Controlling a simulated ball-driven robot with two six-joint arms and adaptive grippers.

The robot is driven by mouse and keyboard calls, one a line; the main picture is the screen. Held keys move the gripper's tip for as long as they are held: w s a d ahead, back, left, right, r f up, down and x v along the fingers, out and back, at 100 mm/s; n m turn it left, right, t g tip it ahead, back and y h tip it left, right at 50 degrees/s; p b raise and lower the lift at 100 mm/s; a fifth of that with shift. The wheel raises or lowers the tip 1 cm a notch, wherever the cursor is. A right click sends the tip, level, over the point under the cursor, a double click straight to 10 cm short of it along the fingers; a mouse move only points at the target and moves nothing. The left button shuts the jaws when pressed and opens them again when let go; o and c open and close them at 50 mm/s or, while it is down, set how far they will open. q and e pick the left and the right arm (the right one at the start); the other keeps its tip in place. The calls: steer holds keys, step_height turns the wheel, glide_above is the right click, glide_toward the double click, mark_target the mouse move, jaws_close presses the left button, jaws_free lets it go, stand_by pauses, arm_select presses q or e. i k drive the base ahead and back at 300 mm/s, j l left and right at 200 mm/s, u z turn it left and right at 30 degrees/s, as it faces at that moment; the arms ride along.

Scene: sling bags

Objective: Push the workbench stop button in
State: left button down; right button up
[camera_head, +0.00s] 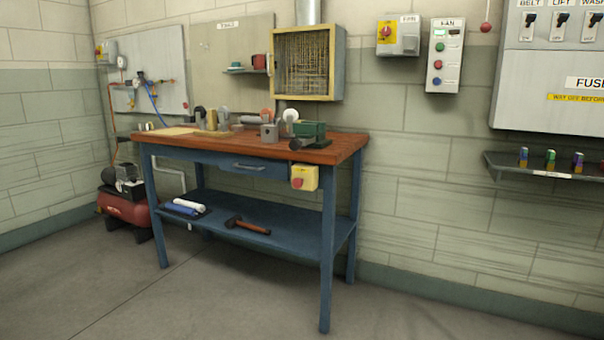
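The workbench (345,151) has a brown wooden top and a blue frame, and stands against the wall left of centre. A yellow box (311,177) is fixed at its front right corner, just under the top. The red stop button (297,183) sits on the front face of this box. At this size I cannot tell how far the button stands out. Nothing covers it. Neither of my grippers shows in the head view.
Floor (230,300) in front of the bench is clear. A hammer (247,226) lies on the lower shelf, and a green vise (309,131) is on top. Wall controls include a FAN panel (444,57) and a fuse cabinet (550,100). A red compressor (124,208) stands left.

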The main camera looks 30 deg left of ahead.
mark_target(297, 182)
steer(key=i+j, duration=0.25)
steer(key=j, duration=0.15)
steer(key=i+j+z, duration=0.15)
steer(key=j, duration=0.25)
steer(key=i+j, duration=0.35)
steer(key=i+j+z, duration=0.15)
steer(key=j, duration=0.3)
steer(key=i, duration=0.1)
